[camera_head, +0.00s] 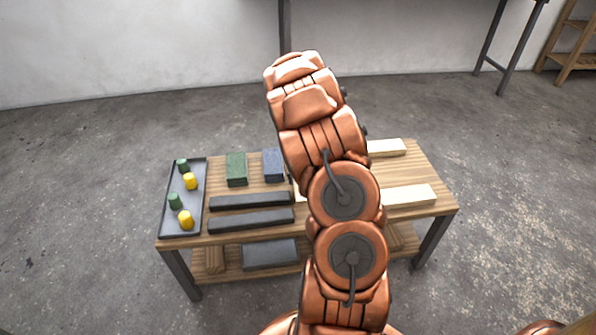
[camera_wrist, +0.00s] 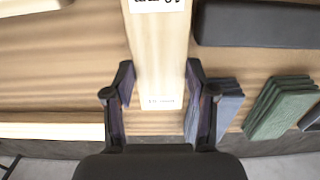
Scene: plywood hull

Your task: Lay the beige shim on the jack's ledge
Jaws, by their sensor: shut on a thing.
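My gripper (camera_wrist: 160,82) has its two dark fingers on either side of a long pale beige piece with printed labels, which I take as the beige shim (camera_wrist: 157,50). It is shut on this piece near one end; the piece runs out of the top of the wrist view. Whether it is lifted off the table cannot be told. In the head view my arm hides the gripper and most of the middle of the table (camera_head: 420,165). I cannot make out the jack or its ledge in either view.
Two dark bars (camera_head: 250,210), a green block (camera_head: 236,168) and a blue block (camera_head: 273,165) lie left of my arm. A tray (camera_head: 182,219) with green and yellow pegs is at the left end. Two cream planks (camera_head: 410,195) lie right, with bare tabletop between them.

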